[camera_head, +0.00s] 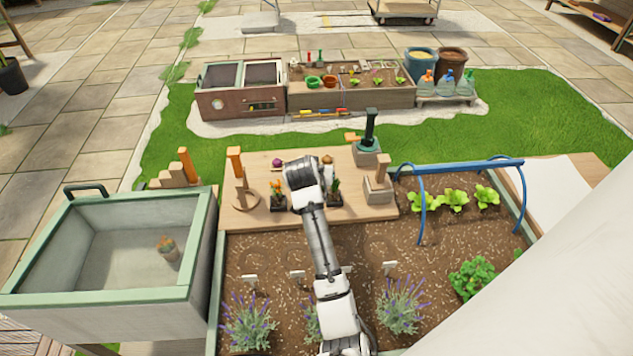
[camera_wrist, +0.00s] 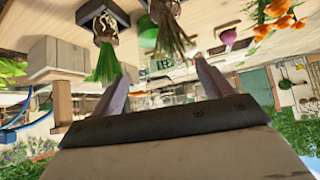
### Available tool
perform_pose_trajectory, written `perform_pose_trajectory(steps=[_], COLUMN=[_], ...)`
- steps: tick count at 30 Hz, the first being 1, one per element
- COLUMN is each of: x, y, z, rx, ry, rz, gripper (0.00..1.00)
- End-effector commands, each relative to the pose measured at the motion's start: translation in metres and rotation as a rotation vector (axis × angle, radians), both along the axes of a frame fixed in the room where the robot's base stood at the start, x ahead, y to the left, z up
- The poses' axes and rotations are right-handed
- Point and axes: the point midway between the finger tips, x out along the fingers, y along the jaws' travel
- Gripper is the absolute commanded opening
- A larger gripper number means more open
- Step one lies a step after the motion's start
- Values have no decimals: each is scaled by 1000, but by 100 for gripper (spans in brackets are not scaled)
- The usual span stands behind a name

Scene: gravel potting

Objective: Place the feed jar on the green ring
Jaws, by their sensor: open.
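My gripper (camera_wrist: 160,86) is open, with nothing visible between its two fingers in the wrist view. In the head view my wrist hides the fingertips; the arm reaches over the wooden board (camera_head: 240,219). I cannot pick out the feed jar for certain. I see no clear green ring. A green rounded thing (camera_wrist: 148,33) shows beyond the fingers, partly hidden by plants. My arm covers the middle of the board.
An orange-flowered pot (camera_head: 278,197), a purple bulb (camera_head: 277,162) and a wooden post (camera_head: 238,180) stand left of my wrist. A wooden block (camera_head: 378,190) and green-black tool (camera_head: 370,130) stand right. A blue hoop frame (camera_head: 420,200) rises over the soil bed. A sink (camera_head: 120,297) stands left.

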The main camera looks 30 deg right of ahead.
Motion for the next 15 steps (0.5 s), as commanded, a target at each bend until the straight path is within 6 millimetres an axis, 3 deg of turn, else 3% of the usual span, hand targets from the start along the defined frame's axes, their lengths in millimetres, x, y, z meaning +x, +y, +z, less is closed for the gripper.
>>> perform_pose_trajectory(steps=[15], x=[27], y=[-26], z=[-43], rx=[-3], ry=[1], rz=[0], gripper=[78])
